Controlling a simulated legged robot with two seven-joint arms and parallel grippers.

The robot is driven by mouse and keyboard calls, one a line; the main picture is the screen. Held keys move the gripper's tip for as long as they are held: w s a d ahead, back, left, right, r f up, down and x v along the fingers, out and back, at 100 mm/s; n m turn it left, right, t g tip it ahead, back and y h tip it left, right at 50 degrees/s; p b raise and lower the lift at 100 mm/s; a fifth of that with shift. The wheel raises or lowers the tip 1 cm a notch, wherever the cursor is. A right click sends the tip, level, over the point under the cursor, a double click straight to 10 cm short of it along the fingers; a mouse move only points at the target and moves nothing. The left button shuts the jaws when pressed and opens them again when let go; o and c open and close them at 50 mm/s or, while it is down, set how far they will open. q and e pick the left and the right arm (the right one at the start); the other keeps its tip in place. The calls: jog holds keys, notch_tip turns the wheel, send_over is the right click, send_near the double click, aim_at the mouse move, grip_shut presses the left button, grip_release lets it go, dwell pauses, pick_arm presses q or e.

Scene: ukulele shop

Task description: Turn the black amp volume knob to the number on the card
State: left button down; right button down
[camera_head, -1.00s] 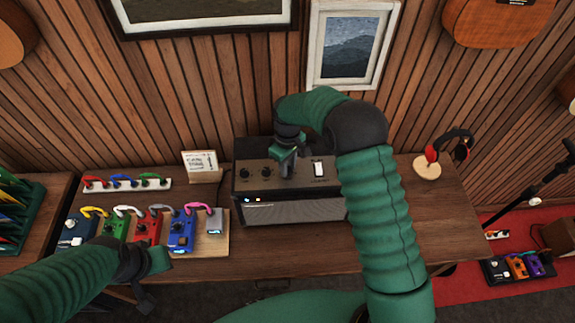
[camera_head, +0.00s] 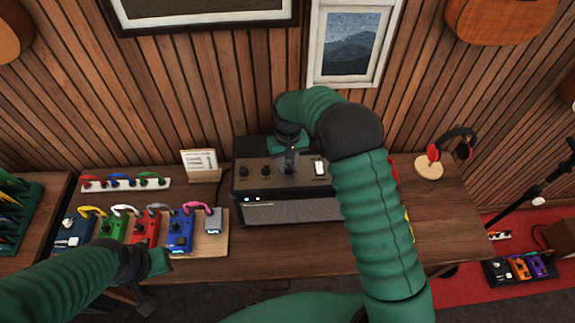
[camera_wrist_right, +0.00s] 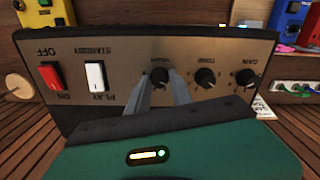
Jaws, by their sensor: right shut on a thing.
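The black amp (camera_head: 290,212) stands on the wooden table, its control panel facing up toward me. In the right wrist view its black volume knob (camera_wrist_right: 159,77) is between the two fingers of my right gripper (camera_wrist_right: 162,88); in the head view the right gripper (camera_head: 289,166) comes down onto the panel and hides the knob. The gripper is shut on the knob. The knob's pointer and scale are too small to read. The white card (camera_head: 199,161) stands in a holder left of the amp; its number is too small to read surely. My left gripper (camera_head: 152,280) is open and empty at the table's front edge.
The tone knob (camera_wrist_right: 205,78) and gain knob (camera_wrist_right: 246,79) sit beside the volume knob. A white standby switch (camera_wrist_right: 95,75) and red power switch (camera_wrist_right: 51,75) are on its other side. A pedal board (camera_head: 215,245) lies left of the amp; a headphone stand (camera_head: 429,168) is at right.

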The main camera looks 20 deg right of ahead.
jog(key=m, duration=0.4)
jog(key=shift+w+m, duration=0.1)
jog(key=shift+m, duration=0.2)
jog(key=m, duration=0.3)
jog(key=shift+r+m, duration=0.1)
jog(key=shift+m, duration=0.3)
jog(key=m, duration=0.9)
jog(key=c, duration=1.3)
grip_release()
jog(key=shift+o, duration=0.7)
